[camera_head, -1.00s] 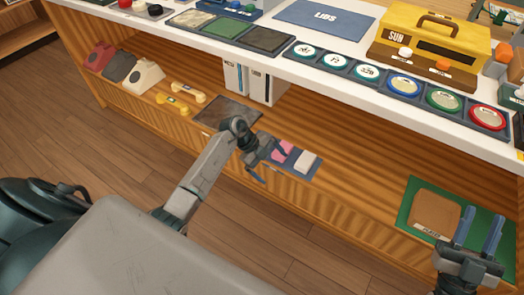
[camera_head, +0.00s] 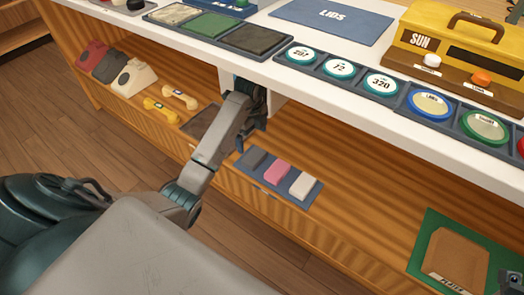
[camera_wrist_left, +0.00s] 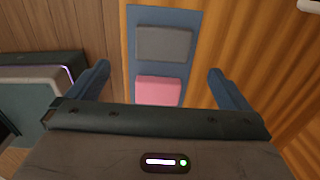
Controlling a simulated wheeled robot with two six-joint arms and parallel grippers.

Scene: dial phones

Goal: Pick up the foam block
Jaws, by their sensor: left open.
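Three small blocks lie in a row on a blue mat (camera_head: 311,193) on the wooden lower shelf: a grey block (camera_head: 254,159), a pink block (camera_head: 277,173) and a white block (camera_head: 302,185). I cannot tell which is the foam block. My left gripper (camera_head: 258,113) is above and behind the grey block, dark and partly hidden by its own arm. In the left wrist view the open fingers (camera_wrist_left: 160,82) are on either side of the mat, with the grey block (camera_wrist_left: 165,43) and pink block (camera_wrist_left: 158,90) between them, untouched. My right gripper (camera_head: 512,282) barely shows at the lower right edge.
The white counter (camera_head: 330,102) overhangs the shelf close to my left gripper. A dark mat (camera_head: 203,120), yellow handsets (camera_head: 161,111) and dial phones (camera_head: 130,75) are to the left. A green mat (camera_head: 435,225) with a brown pad is at right. Bare shelf lies between.

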